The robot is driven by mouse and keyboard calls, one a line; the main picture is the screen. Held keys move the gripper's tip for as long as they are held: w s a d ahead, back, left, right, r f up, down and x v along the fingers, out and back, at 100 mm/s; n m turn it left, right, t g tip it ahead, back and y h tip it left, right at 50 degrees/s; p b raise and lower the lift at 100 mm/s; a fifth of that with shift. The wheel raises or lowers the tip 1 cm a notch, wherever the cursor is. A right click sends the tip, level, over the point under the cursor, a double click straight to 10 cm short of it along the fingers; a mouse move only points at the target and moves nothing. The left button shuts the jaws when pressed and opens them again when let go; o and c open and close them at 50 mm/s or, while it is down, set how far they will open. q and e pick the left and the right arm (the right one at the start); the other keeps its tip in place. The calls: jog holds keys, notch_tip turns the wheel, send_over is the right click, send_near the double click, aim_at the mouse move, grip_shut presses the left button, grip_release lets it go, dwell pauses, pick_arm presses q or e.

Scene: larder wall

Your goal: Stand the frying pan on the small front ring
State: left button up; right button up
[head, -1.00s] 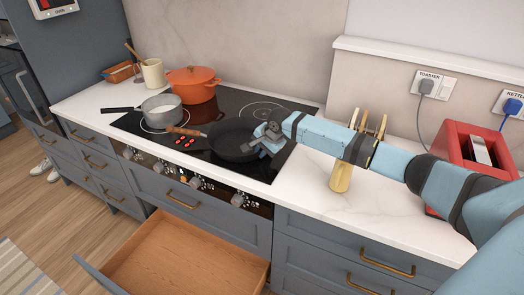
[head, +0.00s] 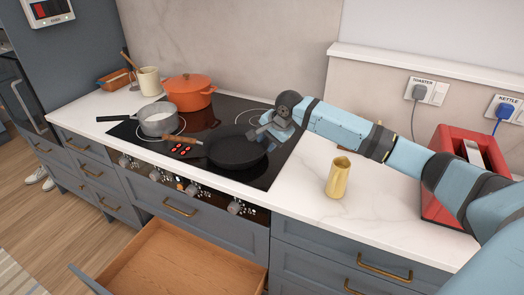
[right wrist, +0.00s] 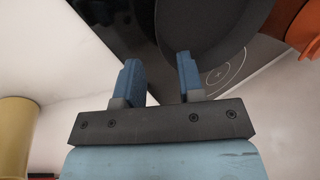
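The dark frying pan (head: 236,152) lies flat on the front right of the black hob (head: 222,112), its wooden handle pointing left. Whatever ring is under the pan is hidden. My right gripper (head: 264,131) is at the pan's back right edge. In the right wrist view, the two blue fingers of my right gripper (right wrist: 160,78) are apart with nothing held between them. The pan (right wrist: 205,25) shows just beyond them, close to the right finger; I cannot tell whether they touch. My left gripper is not in view.
A grey saucepan (head: 160,120) and an orange casserole (head: 189,92) stand on the hob's left and back. A brass jug (head: 338,177) and a red toaster (head: 462,160) stand on the right worktop. A drawer (head: 185,262) is open below the hob.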

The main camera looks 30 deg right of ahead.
jog(key=v, duration=0.2)
jog(key=shift+s+r, duration=0.1)
jog(key=shift+r, duration=0.15)
jog(key=s+a+f+n, duration=0.1)
jog(key=s+a+f, duration=0.1)
jog(key=a, duration=0.1)
jog(key=s+a+f+n, duration=0.2)
jog(key=a+f, duration=0.1)
jog(key=s+a+f+n, duration=0.1)
jog(key=s+a+f, duration=0.1)
jog(key=a, duration=0.1)
jog(key=shift+s+f+n+g, duration=0.15)
jog(key=shift+f+n+g, duration=0.25)
jog(key=s+a+f+n+y, duration=0.1)
jog(key=s+a+f+n, duration=0.45)
jog(key=s+a, duration=0.5)
jog(key=s+d+n+h, duration=0.25)
jog(key=s+n, duration=0.35)
jog(key=s, duration=1.6)
jog(key=w+a+f+t+y+p, duration=0.3)
jog(key=w+a+t+p, duration=0.3)
jog(key=p, duration=0.3)
jog(key=shift+f+n+t+p, duration=0.15)
jog(key=shift+n+t+p, duration=0.25)
jog(key=shift+n+t, duration=0.1)
